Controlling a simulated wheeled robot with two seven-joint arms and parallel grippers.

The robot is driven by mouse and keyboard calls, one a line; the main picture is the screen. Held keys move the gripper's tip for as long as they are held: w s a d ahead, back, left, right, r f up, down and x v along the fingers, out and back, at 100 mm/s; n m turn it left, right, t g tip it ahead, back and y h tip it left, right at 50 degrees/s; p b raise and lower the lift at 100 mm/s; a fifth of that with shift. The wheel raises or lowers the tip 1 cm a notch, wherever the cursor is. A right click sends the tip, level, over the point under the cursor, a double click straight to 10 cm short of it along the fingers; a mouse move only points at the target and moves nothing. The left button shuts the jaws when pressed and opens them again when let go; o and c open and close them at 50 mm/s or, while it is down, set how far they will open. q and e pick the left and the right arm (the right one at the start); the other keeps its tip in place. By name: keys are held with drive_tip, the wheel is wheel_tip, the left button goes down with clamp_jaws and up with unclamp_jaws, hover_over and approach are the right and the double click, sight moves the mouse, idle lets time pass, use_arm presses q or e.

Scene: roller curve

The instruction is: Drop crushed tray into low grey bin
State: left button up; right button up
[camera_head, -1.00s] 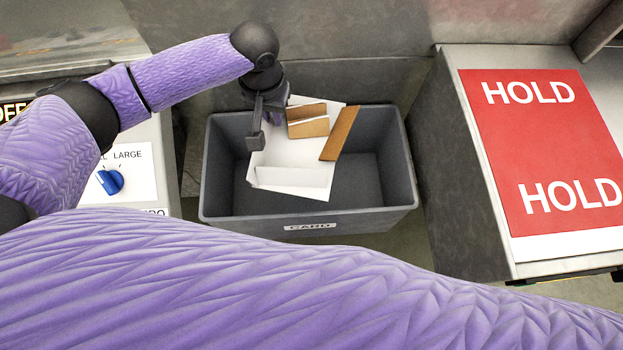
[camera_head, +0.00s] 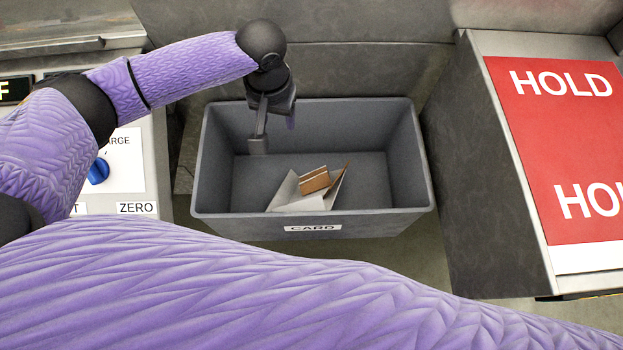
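The crushed tray (camera_head: 300,203), white and grey with brown cardboard pieces (camera_head: 315,180), lies crumpled and tilted on the floor of the low grey bin (camera_head: 222,165), near its front wall. The bin carries a CARD label on its front. My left gripper (camera_head: 274,134) hangs over the back left part of the bin, above and apart from the tray. Its fingers look spread, with nothing between them. My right gripper is not in view.
A bench with a red HOLD panel (camera_head: 560,140) stands right of the bin. A panel with a blue knob (camera_head: 98,172) and a ZERO label stands left. A grey wall runs behind the bin. My purple arm covers the foreground.

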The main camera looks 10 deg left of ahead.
use_arm(q)
wheel_tip(320, 180, up, 10)
drive_tip(key=p, duration=0.4)
drive_tip(key=shift+s, duration=0.2)
drive_tip(key=shift+s+f, duration=0.1)
drive_tip(key=shift+f, duration=0.05)
